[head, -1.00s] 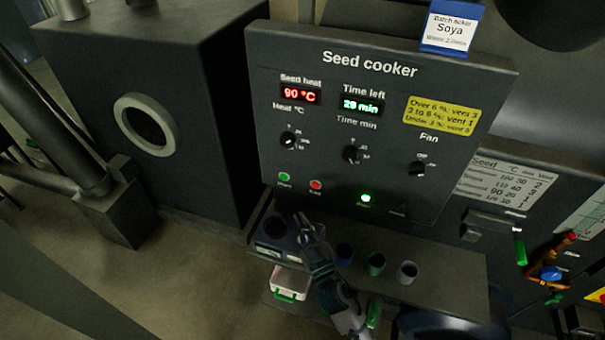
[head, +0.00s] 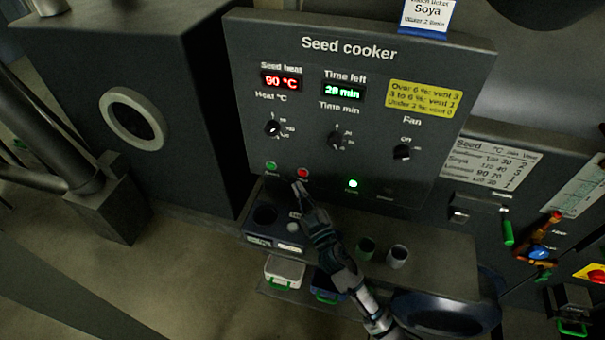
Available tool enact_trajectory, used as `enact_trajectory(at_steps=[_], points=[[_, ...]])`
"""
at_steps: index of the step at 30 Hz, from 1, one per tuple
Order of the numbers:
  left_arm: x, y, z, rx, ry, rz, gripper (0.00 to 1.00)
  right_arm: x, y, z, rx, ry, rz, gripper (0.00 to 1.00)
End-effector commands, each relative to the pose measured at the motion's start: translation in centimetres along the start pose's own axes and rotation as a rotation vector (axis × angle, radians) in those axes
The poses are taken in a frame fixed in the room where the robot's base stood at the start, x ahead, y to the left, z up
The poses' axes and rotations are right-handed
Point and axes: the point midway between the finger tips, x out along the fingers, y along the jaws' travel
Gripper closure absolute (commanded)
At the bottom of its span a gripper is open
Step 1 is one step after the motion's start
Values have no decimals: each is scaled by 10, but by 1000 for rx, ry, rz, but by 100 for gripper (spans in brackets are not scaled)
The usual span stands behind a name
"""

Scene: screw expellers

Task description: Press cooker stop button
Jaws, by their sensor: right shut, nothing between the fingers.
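The seed cooker panel (head: 345,75) faces me. Its red stop button (head: 303,173) sits low on the panel, just right of the green button (head: 271,166). The heat display (head: 282,80) reads 90 °C and the time display (head: 344,90) reads 28 min or so. A green lamp (head: 353,184) glows to the right of the buttons. My right gripper (head: 299,190) is shut and empty, with its tips just below the red button in the picture. I cannot tell whether they touch it. My left gripper is not in view.
Below the panel is a shelf (head: 440,243) with a dark tray (head: 258,234) and small cups (head: 397,257). Lidded boxes (head: 284,271) stand under it. A lever with a green grip (head: 507,232) and orange valve parts (head: 545,236) are on the right.

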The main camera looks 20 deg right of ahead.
Motion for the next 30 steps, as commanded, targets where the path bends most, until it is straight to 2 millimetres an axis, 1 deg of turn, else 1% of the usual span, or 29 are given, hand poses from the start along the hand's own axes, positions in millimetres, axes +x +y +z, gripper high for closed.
enact_trajectory(at_steps=[3,9,14,22,30], points=[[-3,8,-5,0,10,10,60,9,4,5,-3,0,0,100],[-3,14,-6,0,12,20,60,17,7,8,-6,0,-1,100],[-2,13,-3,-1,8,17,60,18,8,9,-5,0,-1,100],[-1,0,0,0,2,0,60,17,10,11,-1,0,-1,100],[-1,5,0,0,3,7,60,17,9,10,-3,0,-1,100]])
